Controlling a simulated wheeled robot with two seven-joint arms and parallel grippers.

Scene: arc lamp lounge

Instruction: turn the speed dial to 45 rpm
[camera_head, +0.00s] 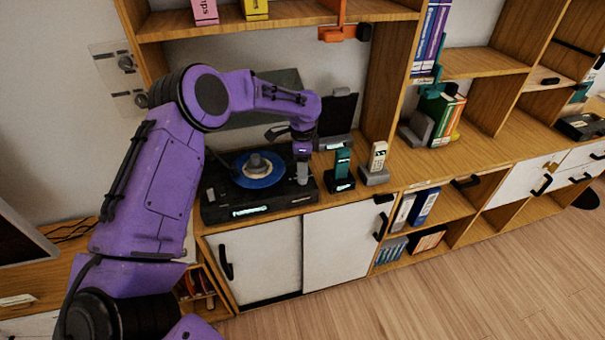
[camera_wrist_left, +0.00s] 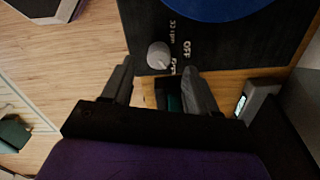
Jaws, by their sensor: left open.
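The record player (camera_head: 245,210) is a black box on the wooden cabinet, with a blue record (camera_head: 262,181) on top. The speed dial (camera_wrist_left: 157,53) is a round grey knob near the player's corner in the left wrist view. White lettering beside it reads "33 rpm" and "OFF"; I cannot make out which mark the dial points to. My left gripper (camera_wrist_left: 158,70) is open, its two fingers on either side of the dial in that view; contact cannot be told. In the head view the left gripper (camera_head: 302,177) reaches down over the player's right end, and the dial is not distinguishable there. My right gripper is not in view.
A black-and-teal item (camera_head: 342,170) stands just right of the player, with a grey handset on a stand (camera_head: 376,163) beyond it. A dark upright panel (camera_head: 338,115) stands behind. A shelf (camera_head: 270,22) hangs overhead. The cabinet top farther right has free room.

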